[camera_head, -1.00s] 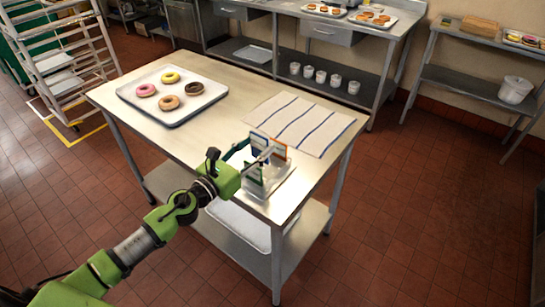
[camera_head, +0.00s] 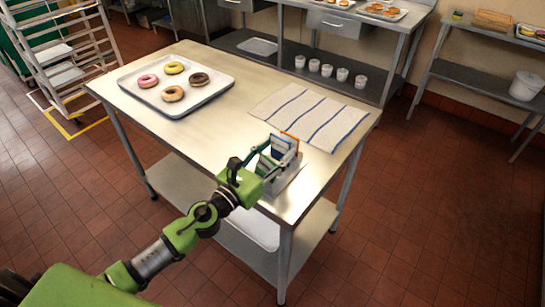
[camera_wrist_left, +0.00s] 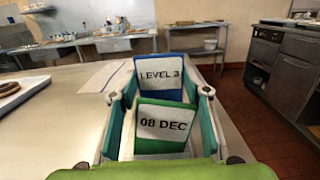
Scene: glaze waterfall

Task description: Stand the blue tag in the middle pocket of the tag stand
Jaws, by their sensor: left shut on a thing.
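My left gripper (camera_head: 274,158) reaches over the tag stand (camera_head: 287,181) at the near right corner of the steel table. In the left wrist view its teal fingers (camera_wrist_left: 160,98) are shut on the sides of the blue tag (camera_wrist_left: 162,76), marked "LEVEL 3". The green tag (camera_wrist_left: 163,126), marked "08 DEC", stands nearer the wrist camera, between the fingers. An orange-edged tag (camera_head: 289,136) stands at the back of the stand. The blue tag is between green and orange, roughly upright. Its lower edge and the pocket are hidden, so I cannot tell how deep it sits.
A striped cloth (camera_head: 310,115) lies just behind the stand. A tray (camera_head: 214,95) with several donuts is at the table's far left. The middle of the table (camera_head: 215,140) is clear. A wheeled rack (camera_head: 65,50) stands beyond the left edge.

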